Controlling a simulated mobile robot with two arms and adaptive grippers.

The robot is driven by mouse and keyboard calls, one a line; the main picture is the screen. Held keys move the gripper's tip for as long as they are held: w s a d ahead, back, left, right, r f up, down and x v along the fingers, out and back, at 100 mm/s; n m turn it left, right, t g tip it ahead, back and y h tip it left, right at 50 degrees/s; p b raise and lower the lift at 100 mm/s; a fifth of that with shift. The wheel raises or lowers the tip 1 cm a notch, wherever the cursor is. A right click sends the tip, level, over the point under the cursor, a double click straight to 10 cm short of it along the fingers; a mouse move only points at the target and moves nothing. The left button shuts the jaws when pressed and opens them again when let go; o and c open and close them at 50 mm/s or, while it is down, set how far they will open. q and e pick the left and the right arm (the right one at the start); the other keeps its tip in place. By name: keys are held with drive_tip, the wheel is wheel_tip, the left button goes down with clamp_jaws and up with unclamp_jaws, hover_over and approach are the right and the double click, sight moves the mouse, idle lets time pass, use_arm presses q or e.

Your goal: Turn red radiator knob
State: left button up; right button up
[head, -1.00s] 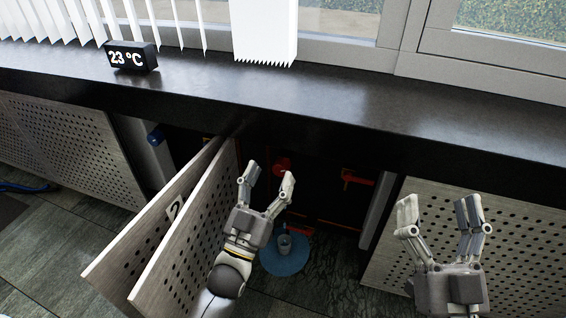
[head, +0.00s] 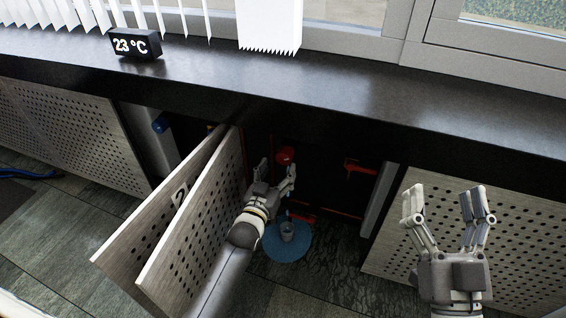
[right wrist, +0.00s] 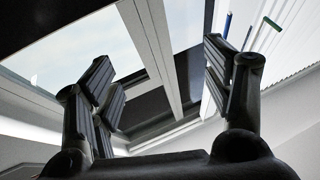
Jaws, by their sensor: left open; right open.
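The red radiator knob (head: 285,155) shows in the head view inside the dark opening under the sill, behind the open perforated doors. My left gripper (head: 278,172) is open and empty, reaching into the opening just below and beside the knob. One finger is close to the knob; I cannot tell whether they touch. My right gripper (head: 443,203) is open and empty, in front of the perforated panel at the right. In the right wrist view its open fingers (right wrist: 165,100) frame the window.
Two open perforated doors (head: 200,215) stand left of my left arm. A red valve part (head: 360,167) is right of the knob. The dark sill (head: 330,105) overhangs the opening, with a 23 °C display (head: 136,45) on it.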

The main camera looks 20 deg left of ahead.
sight(284, 161)
use_arm(q)
drive_tip(key=shift+w+d+b, duration=0.1)
drive_tip(key=shift+w+b, duration=0.65)
drive_tip(key=shift+w, duration=1.75)
use_arm(e)
drive_tip(key=s+r+t+y, duration=0.1)
drive_tip(key=s+r+t, duration=0.3)
drive_tip(key=s+r, duration=0.1)
drive_tip(key=shift+d+r+t+y, duration=0.25)
drive_tip(key=shift+r+t+y, duration=0.15)
drive_tip(key=shift+r, duration=0.15)
